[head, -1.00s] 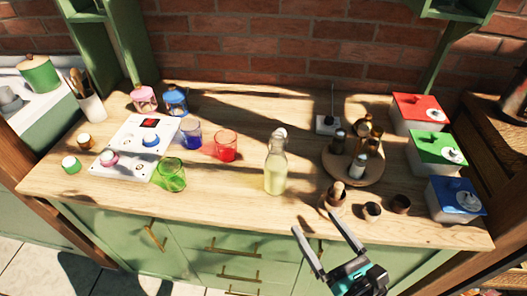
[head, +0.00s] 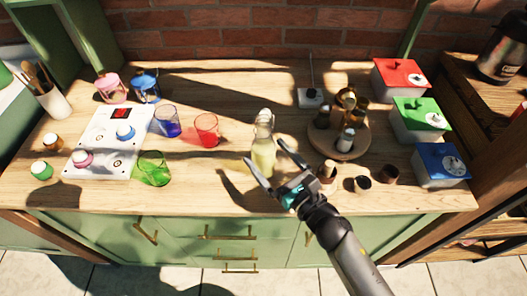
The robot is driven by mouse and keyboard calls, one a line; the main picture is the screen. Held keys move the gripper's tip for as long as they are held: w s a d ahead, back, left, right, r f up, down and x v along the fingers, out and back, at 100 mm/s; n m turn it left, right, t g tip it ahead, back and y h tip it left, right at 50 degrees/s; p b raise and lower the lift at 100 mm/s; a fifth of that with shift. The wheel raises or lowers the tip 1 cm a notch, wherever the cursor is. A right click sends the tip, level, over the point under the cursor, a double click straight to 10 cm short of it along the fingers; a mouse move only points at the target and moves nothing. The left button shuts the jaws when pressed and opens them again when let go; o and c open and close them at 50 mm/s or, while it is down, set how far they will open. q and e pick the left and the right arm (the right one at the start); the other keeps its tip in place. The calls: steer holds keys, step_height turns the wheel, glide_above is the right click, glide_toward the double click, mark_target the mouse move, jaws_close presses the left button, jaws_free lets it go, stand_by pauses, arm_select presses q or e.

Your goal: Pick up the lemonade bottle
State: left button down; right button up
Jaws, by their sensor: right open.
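The lemonade bottle (head: 263,152) is clear glass with pale yellow liquid and a light stopper. It stands upright near the middle of the wooden table (head: 225,185). My right gripper (head: 263,166) is open, its two fingers pointing at the bottle from the front right. One finger reaches to the lower left of the bottle and the other to its right. I cannot tell whether either finger touches the glass. My left gripper is not in view.
A red glass (head: 206,130), a blue glass (head: 167,122) and a green glass (head: 153,168) stand left of the bottle. A round wooden tray (head: 356,150) with several small bottles is to the right.

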steer(key=shift+x, duration=2.9)
steer(key=shift+w+d, duration=0.1)
steer(key=shift+d, duration=0.05)
steer(key=shift+c, duration=0.4)
jaws_close()
steer(key=shift+r, duration=0.1)
